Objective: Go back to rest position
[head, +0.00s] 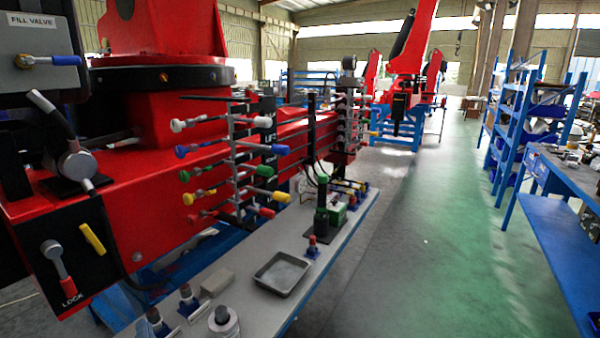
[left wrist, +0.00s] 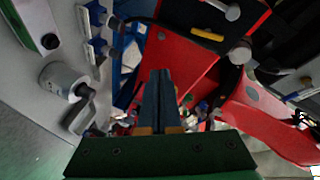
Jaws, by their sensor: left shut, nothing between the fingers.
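My left gripper (left wrist: 160,75) shows in the left wrist view, its two dark fingers together with nothing between them. It points toward the red crane base (left wrist: 185,55), apart from it as far as I can see. I cannot make out the left gripper in the head view. My right gripper is in neither view. In the head view the red crane base (head: 150,215) fills the left side, with a LOCK lever (head: 57,265) and a yellow handle (head: 93,238) on its black panel.
A grey bench (head: 335,240) beside the crane carries a metal tray (head: 281,273), a green-and-black cylinder (head: 321,205) and a grey can (head: 223,322). Levers with coloured knobs (head: 235,165) stick out over it. Blue shelving (head: 520,110) stands right; the green floor (head: 430,240) between is clear.

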